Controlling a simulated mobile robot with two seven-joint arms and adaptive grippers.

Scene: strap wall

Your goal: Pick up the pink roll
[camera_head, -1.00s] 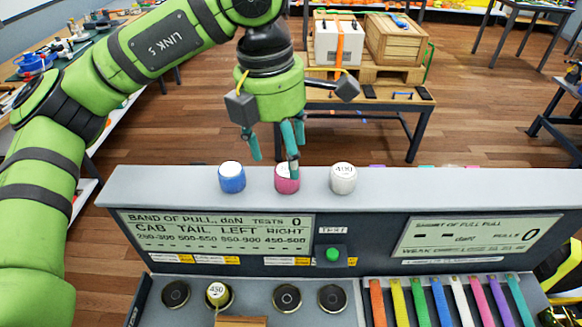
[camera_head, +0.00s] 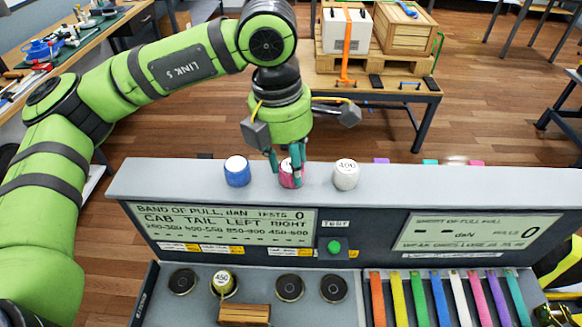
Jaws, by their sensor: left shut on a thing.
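The pink roll (camera_head: 287,177) with a white top stands on the grey ledge (camera_head: 440,180) of the console, between the blue roll (camera_head: 237,174) and the white roll marked 400 (camera_head: 346,176). My left gripper (camera_head: 286,172) comes down on it from above. Its teal fingers are shut on the pink roll, which they partly hide. The roll looks to be still at the ledge; I cannot tell if it is lifted.
The console front has two displays, a green button (camera_head: 334,246), round sockets, one with a roll marked 450 (camera_head: 223,283), a wooden block (camera_head: 244,315), and several coloured straps (camera_head: 437,295). A table with crates (camera_head: 403,42) stands behind.

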